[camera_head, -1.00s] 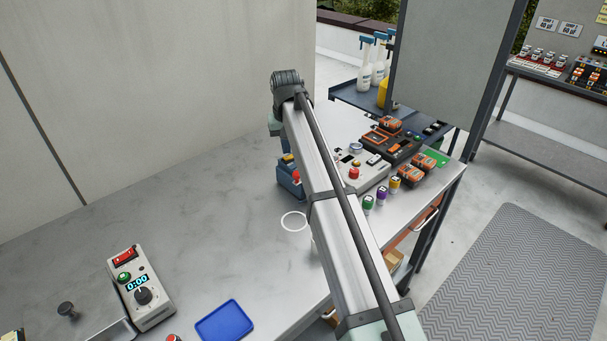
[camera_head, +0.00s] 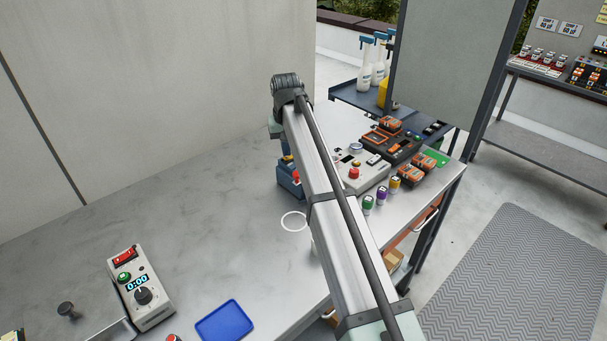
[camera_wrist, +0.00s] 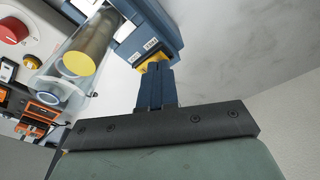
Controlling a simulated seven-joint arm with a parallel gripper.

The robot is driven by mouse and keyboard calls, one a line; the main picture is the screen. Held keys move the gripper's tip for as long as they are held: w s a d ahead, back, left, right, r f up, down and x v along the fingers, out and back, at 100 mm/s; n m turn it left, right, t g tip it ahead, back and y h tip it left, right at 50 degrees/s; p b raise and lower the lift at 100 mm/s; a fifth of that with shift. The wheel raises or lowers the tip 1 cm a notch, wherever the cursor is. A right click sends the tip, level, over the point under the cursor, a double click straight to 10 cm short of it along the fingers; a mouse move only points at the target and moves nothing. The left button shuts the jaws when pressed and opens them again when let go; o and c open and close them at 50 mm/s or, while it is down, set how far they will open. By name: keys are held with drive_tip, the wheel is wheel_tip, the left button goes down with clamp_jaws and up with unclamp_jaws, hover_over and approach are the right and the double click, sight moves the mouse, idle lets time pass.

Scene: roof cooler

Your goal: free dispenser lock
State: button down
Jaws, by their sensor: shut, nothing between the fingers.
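The dispenser shows in the wrist view as a blue body (camera_wrist: 150,30) with a small yellow piece (camera_wrist: 141,65), likely the lock, at its lower end. A clear cylinder with a yellow round end (camera_wrist: 78,62) sits beside it. My gripper (camera_wrist: 157,70) is shut and empty; its blue fingertips are at the yellow piece, touching or very close, and partly cover it. In the head view the blue dispenser (camera_head: 289,182) stands on the table, partly behind my arm, with a little yellow showing at its top. My fingertips are mostly hidden there.
Right of the dispenser are a control box with a red button (camera_head: 354,173), several coloured small bottles (camera_head: 381,195) and orange-black batteries (camera_head: 417,174). A timer box (camera_head: 143,290) and blue tray (camera_head: 224,320) lie at the front left. The table's middle is clear; a wall stands behind.

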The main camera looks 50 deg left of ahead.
drive_tip(key=shift+f, duration=0.45)
idle(0.3)
drive_tip(key=shift+r, duration=0.2)
wheel_tip(320, 180, up, 7)
drive_tip(key=shift+f, duration=0.15)
idle(0.7)
idle(0.5)
